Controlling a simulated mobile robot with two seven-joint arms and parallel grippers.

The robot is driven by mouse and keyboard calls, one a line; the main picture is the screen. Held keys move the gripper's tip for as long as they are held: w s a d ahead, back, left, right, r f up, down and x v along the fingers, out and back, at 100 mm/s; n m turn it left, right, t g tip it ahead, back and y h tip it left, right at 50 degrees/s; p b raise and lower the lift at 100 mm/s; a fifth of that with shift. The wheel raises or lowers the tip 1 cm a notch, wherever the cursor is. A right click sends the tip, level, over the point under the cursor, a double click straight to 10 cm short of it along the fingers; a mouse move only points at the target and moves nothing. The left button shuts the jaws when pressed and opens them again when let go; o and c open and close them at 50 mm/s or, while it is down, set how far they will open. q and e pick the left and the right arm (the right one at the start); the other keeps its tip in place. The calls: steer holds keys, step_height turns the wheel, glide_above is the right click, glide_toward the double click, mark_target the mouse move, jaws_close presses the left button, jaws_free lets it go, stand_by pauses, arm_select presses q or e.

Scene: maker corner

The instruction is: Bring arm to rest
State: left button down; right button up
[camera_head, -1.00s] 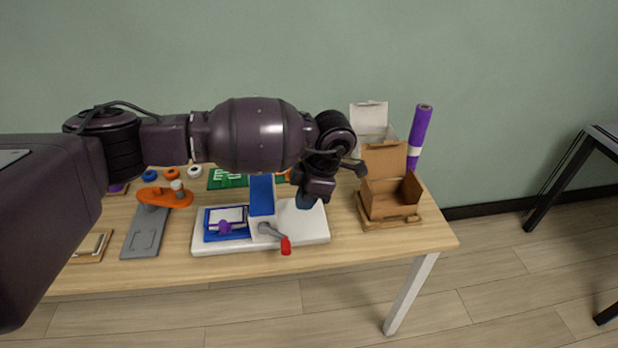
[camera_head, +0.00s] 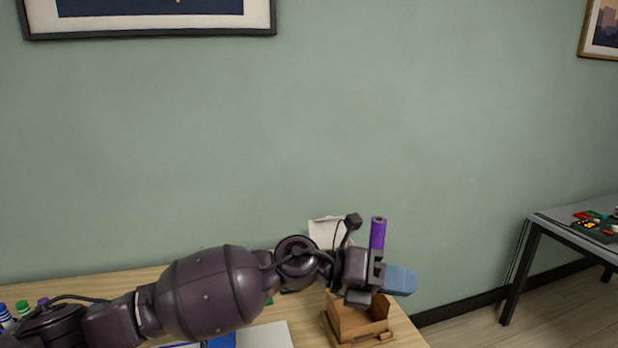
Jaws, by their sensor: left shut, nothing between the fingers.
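My left arm comes in from the lower left and stretches across the table (camera_head: 130,282). My left gripper (camera_head: 400,280) is at its end, pointing right, with blue-grey fingers that are shut and hold nothing. The gripper is above and in front of the open cardboard box (camera_head: 358,322), hiding part of its top. My right gripper is out of the frame.
A purple roll (camera_head: 378,232) stands behind the gripper. A white box lid (camera_head: 328,228) shows behind the arm. The blue and white device is mostly cut off below. A second table (camera_head: 575,232) stands at right; the wall behind is bare below a framed picture (camera_head: 150,36).

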arm_select(q)
steer(key=w+a+r+n+t+h, duration=0.1)
steer(key=w+a+n+t, duration=0.2)
steer(key=a+n+t, duration=0.5)
steer(key=w+a+n+t+h, duration=0.1)
steer(key=w+n+t, duration=0.2)
steer(key=n+t, duration=0.6)
steer(key=w+a+f+n+t+y, duration=0.1)
steer(key=a+f+n+t+y, duration=0.2)
steer(key=a+f+n+y, duration=1.15)
steer(key=s+a+f+n+g+y, duration=0.1)
steer(key=s+a+f+n+g, duration=0.2)
steer(key=s+a+f+n, duration=0.8)
steer(key=s+a+f+g+y, duration=0.1)
steer(key=s+a+f, duration=0.2)
steer(key=s+f, duration=0.3)
steer(key=s+a+f+g+y, duration=0.2)
steer(key=s+a+f, duration=0.2)
steer(key=s, duration=0.5)
step_height(320, 180, down, 2)
steer(key=shift+f+n, duration=0.15)
steer(key=shift+n, duration=0.3)
